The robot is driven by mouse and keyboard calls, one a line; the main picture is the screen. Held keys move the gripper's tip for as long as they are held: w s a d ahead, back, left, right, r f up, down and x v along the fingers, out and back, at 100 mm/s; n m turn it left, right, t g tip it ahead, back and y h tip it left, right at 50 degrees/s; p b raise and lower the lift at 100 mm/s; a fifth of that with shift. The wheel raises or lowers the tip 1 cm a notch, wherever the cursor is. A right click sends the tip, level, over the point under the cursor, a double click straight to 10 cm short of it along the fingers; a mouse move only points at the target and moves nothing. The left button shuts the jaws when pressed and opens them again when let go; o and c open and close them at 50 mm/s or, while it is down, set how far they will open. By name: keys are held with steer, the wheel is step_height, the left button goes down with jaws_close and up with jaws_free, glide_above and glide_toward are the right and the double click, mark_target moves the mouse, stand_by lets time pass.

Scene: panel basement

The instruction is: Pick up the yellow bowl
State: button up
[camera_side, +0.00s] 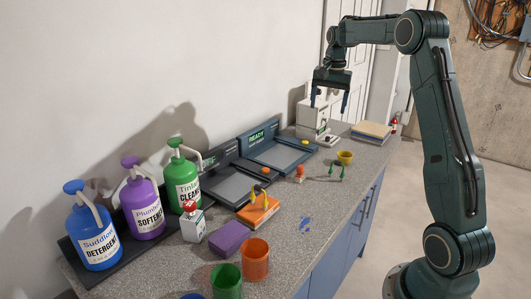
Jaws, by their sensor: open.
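The small yellow bowl (345,157) stands on the grey speckled counter, right of the middle of the side view, near the counter's front edge. It looks upright and empty, though its inside is too small to see well. My gripper (329,110) hangs above the counter with its fingers pointing down. It is open, with nothing between its fingers. It is above the bowl and a little to its left in the picture, clearly apart from it.
Small green items (337,171) are close to the bowl, with an orange figure (299,173) to its left. A white machine (313,115), a dark READY tray station (262,152) and stacked boards (371,131) stand behind. Bottles and an orange cup (255,260) are nearer the camera.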

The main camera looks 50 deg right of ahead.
steer(key=s+d+f+m+g, duration=0.1)
steer(key=s+d+f+m, duration=0.2)
steer(key=d+f, duration=0.7)
steer(key=d+m, duration=0.1)
steer(key=d, duration=0.2)
steer(key=shift+d+y, duration=0.35)
steer(key=shift+y, duration=0.05)
steer(key=shift+s, duration=0.1)
glide_above(345, 155)
steer(key=a, duration=0.2)
steer(key=shift+s+d+f, duration=0.1)
steer(key=shift+s+f, duration=0.05)
steer(key=shift+f, duration=2)
steer(key=shift+s+f, duration=0.15)
steer(key=shift+f, duration=1.95)
steer(key=shift+s+a+f, duration=0.1)
steer(key=shift+a+f, duration=0.05)
steer(key=shift+f, duration=1.15)
steer(key=shift+a+f, duration=0.1)
steer(key=shift+f, duration=1.2)
steer(key=c, duration=1)
